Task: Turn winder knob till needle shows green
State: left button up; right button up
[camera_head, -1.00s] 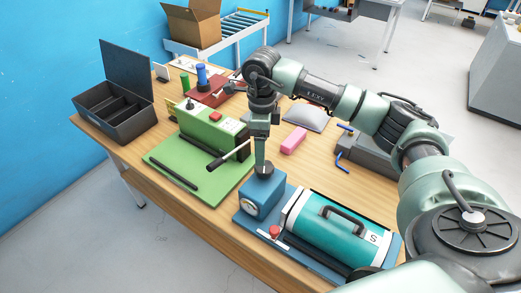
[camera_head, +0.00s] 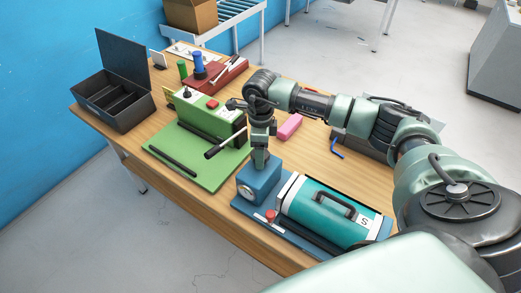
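The winder looks to be the blue box (camera_head: 262,183) at the near edge of the table, with a round pale dial (camera_head: 244,192) on its front left face. The dial is too small to read its needle or colours. My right gripper (camera_head: 260,160) points straight down at the top of the blue box, where the dark knob is. The gripper mostly hides the knob, and I cannot tell whether the fingers are closed on it. My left gripper is out of view.
A teal cylinder (camera_head: 315,206) with a black handle and a red knob (camera_head: 270,215) share the blue base beside the box. A green machine (camera_head: 208,115) with a black-handled lever stands close left. A pink block (camera_head: 289,126) lies behind. A dark open case (camera_head: 115,100) sits far left.

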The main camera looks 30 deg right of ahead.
jog(key=c, duration=0.9)
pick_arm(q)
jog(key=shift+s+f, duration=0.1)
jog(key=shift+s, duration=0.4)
pick_arm(e)
jog(key=shift+m+b, duration=0.95)
jog(key=shift+m, duration=0.25)
jog(key=m+b, duration=0.2)
jog(key=m, duration=0.2)
jog(key=m+b, duration=0.2)
jog(key=m, duration=0.2)
jog(key=shift+w+m, duration=0.1)
jog(key=shift+m, duration=0.3)
pick_arm(q)
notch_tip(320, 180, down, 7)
jog(key=b, duration=0.1)
pick_arm(e)
jog(key=shift+r+m, duration=0.2)
jog(key=shift+m, duration=1.5)
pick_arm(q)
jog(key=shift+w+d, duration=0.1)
